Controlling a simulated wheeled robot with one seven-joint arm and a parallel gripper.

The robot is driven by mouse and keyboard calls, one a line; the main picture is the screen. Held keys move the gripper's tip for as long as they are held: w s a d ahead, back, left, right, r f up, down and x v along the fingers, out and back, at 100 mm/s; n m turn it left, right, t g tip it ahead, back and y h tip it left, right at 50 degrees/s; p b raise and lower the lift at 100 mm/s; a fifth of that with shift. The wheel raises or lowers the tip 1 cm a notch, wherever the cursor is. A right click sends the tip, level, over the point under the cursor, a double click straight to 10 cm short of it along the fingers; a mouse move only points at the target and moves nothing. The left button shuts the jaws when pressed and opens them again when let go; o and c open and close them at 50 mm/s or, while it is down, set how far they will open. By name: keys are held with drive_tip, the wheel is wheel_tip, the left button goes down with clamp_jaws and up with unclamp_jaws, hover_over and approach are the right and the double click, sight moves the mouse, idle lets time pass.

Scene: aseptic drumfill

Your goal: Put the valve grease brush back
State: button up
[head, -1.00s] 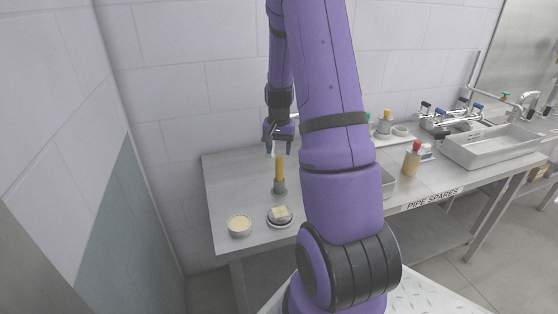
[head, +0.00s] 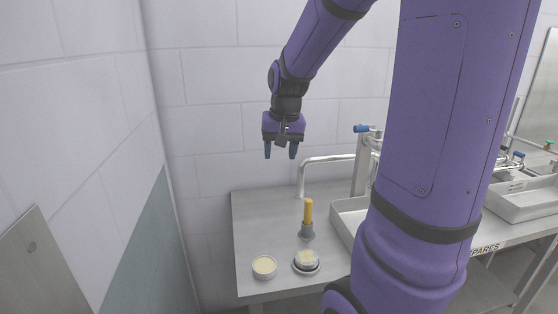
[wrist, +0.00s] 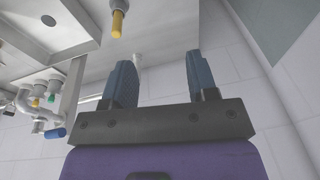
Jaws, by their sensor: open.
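The valve grease brush shows as a yellow handle (head: 308,210) standing upright in a small grey holder (head: 307,231) on the steel bench. Its lower end is hidden in the holder. The yellow handle also shows at the top of the wrist view (wrist: 117,24). My gripper (head: 280,152) is open and empty, pointing down, above and a little left of the handle in the head view, clear of it. In the wrist view its two blue-grey fingers (wrist: 158,66) stand apart with nothing between them.
A round tin with pale contents (head: 264,266) and a dish with a pale block (head: 306,261) stand at the bench's front. A steel tray (head: 343,214) and a bent pipe (head: 325,159) are to the right. The bench (head: 257,217) is bare left of the holder.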

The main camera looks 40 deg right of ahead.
drive_tip(key=s+a+r+n+t, duration=0.1)
drive_tip(key=s+a+r+n, duration=0.2)
drive_tip(key=s+a, duration=0.5)
drive_tip(key=s+a+r+n+t, duration=0.2)
drive_tip(key=s+a+r+n, duration=0.2)
drive_tip(key=s+a, duration=0.3)
drive_tip(key=shift+s+a+r, duration=0.35)
drive_tip(key=shift+s, duration=0.25)
